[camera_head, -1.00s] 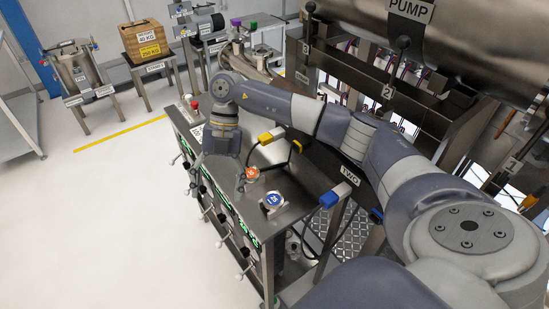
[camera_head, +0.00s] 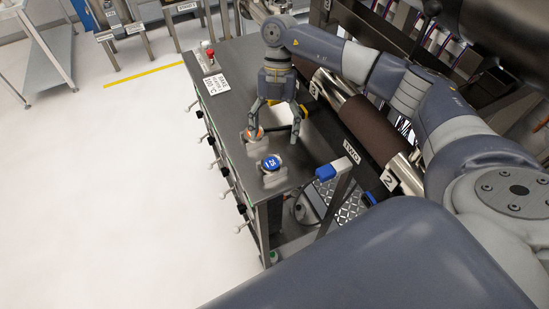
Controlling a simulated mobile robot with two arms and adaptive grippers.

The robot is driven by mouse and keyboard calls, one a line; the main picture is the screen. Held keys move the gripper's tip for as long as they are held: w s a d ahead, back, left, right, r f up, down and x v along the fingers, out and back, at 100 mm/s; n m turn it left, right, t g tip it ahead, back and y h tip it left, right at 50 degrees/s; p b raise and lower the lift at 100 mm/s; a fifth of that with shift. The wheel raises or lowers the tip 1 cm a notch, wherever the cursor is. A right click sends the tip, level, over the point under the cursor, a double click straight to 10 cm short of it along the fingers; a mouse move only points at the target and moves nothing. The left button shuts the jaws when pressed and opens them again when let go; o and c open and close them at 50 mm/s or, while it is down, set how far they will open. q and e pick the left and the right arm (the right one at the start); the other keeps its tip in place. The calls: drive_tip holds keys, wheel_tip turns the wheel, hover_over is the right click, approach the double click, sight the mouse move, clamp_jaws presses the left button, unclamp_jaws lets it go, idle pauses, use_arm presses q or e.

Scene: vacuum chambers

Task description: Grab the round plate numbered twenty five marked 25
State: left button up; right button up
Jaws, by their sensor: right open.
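A blue round plate (camera_head: 271,162) with white digits, which look like 25 but are small, rests on a metal holder near the front end of the steel bench top. An orange round plate (camera_head: 253,133) sits just behind it to the left, partly hidden by a finger of my right gripper. My right gripper (camera_head: 275,133) points down over the bench with its fingers spread and nothing between them that I can make out. It is behind the blue plate and apart from it in the picture. My left gripper is out of view.
The steel bench (camera_head: 228,65) carries a red button (camera_head: 208,54) and a white temperature label. Handles line its left side. A blue-ended bar (camera_head: 335,169) and a brown roller (camera_head: 368,130) stand to the right.

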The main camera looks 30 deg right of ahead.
sight(271, 161)
drive_tip(key=shift+x, duration=0.9)
drive_tip(key=shift+s+a+f+p, duration=0.25)
drive_tip(key=shift+f+p, duration=0.2)
drive_tip(key=shift+p, duration=0.2)
drive_tip(key=p+x, duration=0.2)
drive_tip(key=x, duration=0.1)
drive_tip(key=shift+f, duration=0.2)
drive_tip(key=shift+a+f, duration=0.15)
drive_tip(key=shift+f, duration=0.45)
drive_tip(key=c, duration=1.2)
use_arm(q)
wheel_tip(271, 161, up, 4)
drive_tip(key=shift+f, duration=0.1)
use_arm(e)
drive_tip(key=shift+c, duration=0.7)
drive_tip(key=shift+r, duration=0.1)
